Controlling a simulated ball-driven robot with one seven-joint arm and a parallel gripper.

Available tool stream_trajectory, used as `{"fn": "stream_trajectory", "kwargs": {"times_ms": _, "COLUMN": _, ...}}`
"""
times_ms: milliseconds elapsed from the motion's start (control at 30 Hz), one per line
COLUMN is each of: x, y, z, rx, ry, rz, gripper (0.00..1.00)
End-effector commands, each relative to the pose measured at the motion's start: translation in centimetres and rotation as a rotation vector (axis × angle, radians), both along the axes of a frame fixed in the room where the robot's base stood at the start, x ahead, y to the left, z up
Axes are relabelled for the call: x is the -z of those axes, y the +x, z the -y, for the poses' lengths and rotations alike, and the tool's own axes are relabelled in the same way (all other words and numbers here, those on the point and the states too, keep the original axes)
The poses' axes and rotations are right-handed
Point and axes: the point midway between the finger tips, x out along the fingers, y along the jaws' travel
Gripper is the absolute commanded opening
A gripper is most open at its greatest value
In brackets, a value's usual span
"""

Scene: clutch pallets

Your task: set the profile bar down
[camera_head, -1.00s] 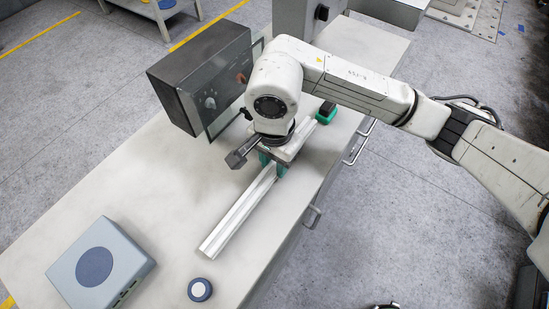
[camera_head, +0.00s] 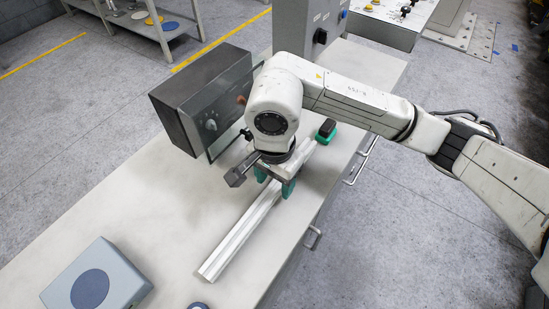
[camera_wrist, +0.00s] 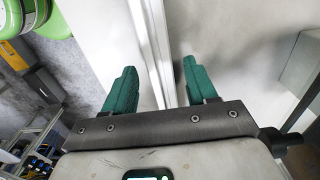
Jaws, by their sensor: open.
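The profile bar (camera_head: 238,240) is a long, pale metal strip lying flat on the light grey bench top (camera_head: 150,200). It runs diagonally from the lower middle up beneath my gripper. My gripper (camera_head: 275,181) points down over the bar with its green fingers apart. In the wrist view the bar (camera_wrist: 153,50) passes between the two open fingers (camera_wrist: 157,88), with a gap to each side. My gripper's body and arm hide the middle of the bar in the head view.
A dark control box (camera_head: 205,95) stands close to the left of my gripper. A green and black item (camera_head: 326,131) lies behind it. A grey-blue box (camera_head: 95,282) with a round top patch sits at lower left. A grey cabinet (camera_head: 310,25) stands at the far end.

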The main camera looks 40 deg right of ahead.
Motion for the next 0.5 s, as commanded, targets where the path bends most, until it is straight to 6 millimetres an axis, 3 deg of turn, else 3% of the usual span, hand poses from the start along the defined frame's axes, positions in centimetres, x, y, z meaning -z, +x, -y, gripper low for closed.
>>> {"fn": "stream_trajectory", "kwargs": {"times_ms": 300, "x": -6.3, "y": 0.1, "z": 0.0, "rx": -0.004, "ry": -0.006, "rz": 0.005, "gripper": 0.57}}
{"fn": "stream_trajectory", "kwargs": {"times_ms": 500, "x": -9.5, "y": 0.1, "z": 0.0, "rx": -0.001, "ry": -0.004, "rz": 0.003, "gripper": 0.57}}
